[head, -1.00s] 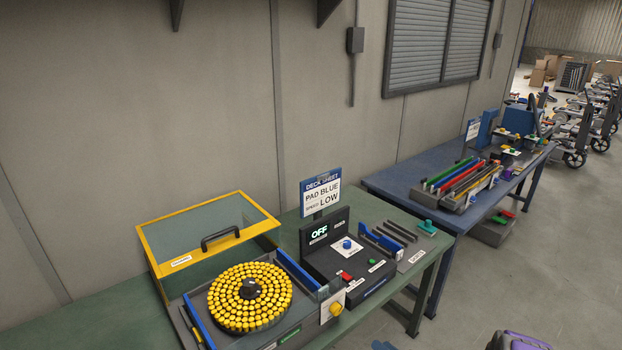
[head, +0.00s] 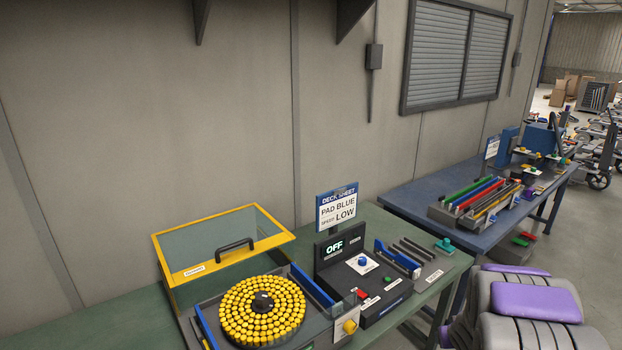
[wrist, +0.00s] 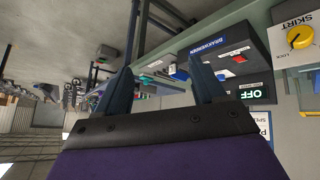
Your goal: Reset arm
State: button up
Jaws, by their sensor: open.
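In the wrist view, which is upside down, my gripper (wrist: 159,66) shows two dark blue fingers set well apart, with nothing between them. Beyond them lie the bench machine's black control box (wrist: 225,55) and its SKIRT panel (wrist: 298,40) with a yellow knob. In the head view my purple and grey arm links (head: 525,305) fill the lower right, in front of the benches. The gripper itself does not show in that view.
The green bench (head: 85,318) holds a yellow-framed hinged lid (head: 222,250), a round plate of yellow pieces (head: 262,308) and a control box (head: 362,265) reading OFF. A sign (head: 338,208) reads PAD BLUE, SPEED LOW. A blue bench (head: 405,198) with coloured bars stands behind.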

jog(key=s+a+r+m+g+h+b, duration=0.1)
jog(key=s+a+r+g, duration=0.1)
jog(key=s+a+r, duration=0.4)
jog(key=s+a+r+g, duration=0.2)
jog(key=s+r, duration=0.1)
jog(key=s, duration=0.6)
jog(key=s+a+r+g+y, duration=0.1)
jog(key=s+a, duration=0.4)
jog(key=s, duration=0.3)
jog(key=s+a+r+n+g+y+b, duration=0.1)
jog(key=s+a+g, duration=0.1)
jog(key=s+a, duration=0.3)
jog(key=s+a+r+g+y, duration=0.1)
jog(key=s+a, duration=0.4)
jog(key=s, duration=0.6)
jog(key=shift+r+n+g+y, duration=0.3)
jog(key=shift+r+n+g, duration=0.1)
jog(key=shift+r+g, duration=0.1)
jog(key=shift+a, duration=0.1)
